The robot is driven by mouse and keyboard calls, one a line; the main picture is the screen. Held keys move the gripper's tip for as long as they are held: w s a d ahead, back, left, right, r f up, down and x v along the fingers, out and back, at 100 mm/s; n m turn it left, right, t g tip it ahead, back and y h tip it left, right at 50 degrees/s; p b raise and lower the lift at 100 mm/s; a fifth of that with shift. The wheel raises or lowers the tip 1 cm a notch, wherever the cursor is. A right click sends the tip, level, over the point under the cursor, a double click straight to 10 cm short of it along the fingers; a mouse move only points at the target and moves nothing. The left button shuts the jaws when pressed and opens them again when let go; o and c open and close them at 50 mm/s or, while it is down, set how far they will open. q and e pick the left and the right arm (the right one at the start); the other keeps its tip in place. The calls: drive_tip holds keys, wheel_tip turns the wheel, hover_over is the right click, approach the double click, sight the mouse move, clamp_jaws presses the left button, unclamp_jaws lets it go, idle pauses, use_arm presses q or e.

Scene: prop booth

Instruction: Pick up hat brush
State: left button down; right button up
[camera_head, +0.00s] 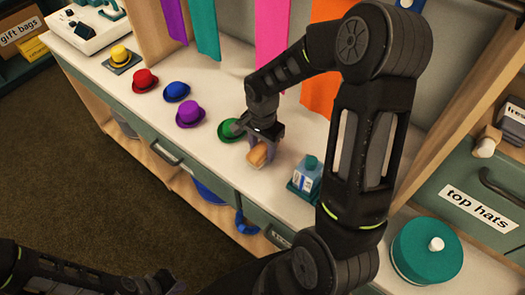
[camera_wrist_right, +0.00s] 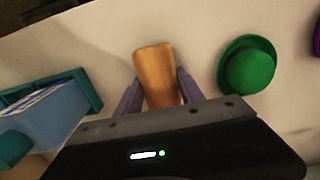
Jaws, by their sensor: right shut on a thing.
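The hat brush (camera_head: 258,155) has a tan wooden body and is on or just above the white counter; I cannot tell which. It also shows in the right wrist view (camera_wrist_right: 156,72), where its top lies between the fingers. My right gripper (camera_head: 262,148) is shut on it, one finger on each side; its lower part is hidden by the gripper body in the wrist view. My left arm (camera_head: 80,280) shows at the bottom left, away from the counter, and its fingers cannot be made out.
A green hat (camera_wrist_right: 247,65) stands close beside the brush. Purple (camera_head: 190,114), blue (camera_head: 176,91), red (camera_head: 144,80) and yellow (camera_head: 120,55) hats line the counter (camera_head: 225,88). A teal round box (camera_head: 425,252) is at the right.

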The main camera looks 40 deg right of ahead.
sight(263, 148)
drive_tip(key=shift+c, duration=1.3)
wheel_tip(263, 148, up, 10)
drive_tip(key=shift+b, duration=0.6)
